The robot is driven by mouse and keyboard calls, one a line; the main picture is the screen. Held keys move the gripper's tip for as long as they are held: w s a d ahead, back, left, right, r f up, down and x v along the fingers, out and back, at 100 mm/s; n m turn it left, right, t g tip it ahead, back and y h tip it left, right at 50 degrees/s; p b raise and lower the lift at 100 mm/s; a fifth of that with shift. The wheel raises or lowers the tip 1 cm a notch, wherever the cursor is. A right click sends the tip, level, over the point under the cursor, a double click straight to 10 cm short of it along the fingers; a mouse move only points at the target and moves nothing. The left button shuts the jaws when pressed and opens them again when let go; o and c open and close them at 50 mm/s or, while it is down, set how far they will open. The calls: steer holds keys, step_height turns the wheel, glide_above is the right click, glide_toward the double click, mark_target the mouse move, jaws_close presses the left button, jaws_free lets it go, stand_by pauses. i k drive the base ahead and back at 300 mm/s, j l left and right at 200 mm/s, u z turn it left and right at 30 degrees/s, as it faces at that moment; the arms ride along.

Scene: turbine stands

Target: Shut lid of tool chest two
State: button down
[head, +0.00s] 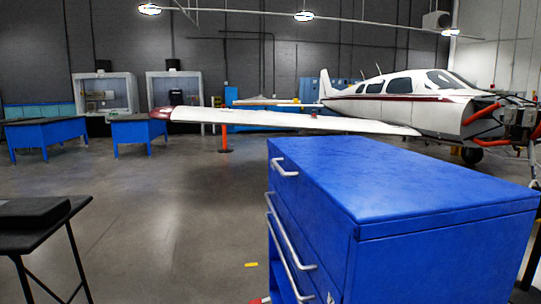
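A large blue tool chest (430,265) stands close in front, right of centre. Its flat lid (400,180) lies level on top and looks shut, with a thin seam below its edge. A silver handle (284,168) is on the upper left face, and longer silver handles (290,240) are on the drawers below. No number is readable, so I cannot tell if this is chest two. My gripper is not in view.
A black table (45,218) with a dark flat case (30,212) stands at the left. Blue workbenches (140,131) are farther back. A white airplane (400,100) spreads its wing behind the chest. The grey floor (180,210) between table and chest is mostly clear, with a small yellow mark (251,265).

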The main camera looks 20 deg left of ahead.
mark_target(373, 188)
steer(key=i+j+u, duration=0.15)
steer(key=i+j, duration=0.3)
steer(key=j, duration=0.15)
steer(key=i+j+u, duration=0.2)
steer(key=i+j, duration=0.3)
steer(key=j, duration=0.1)
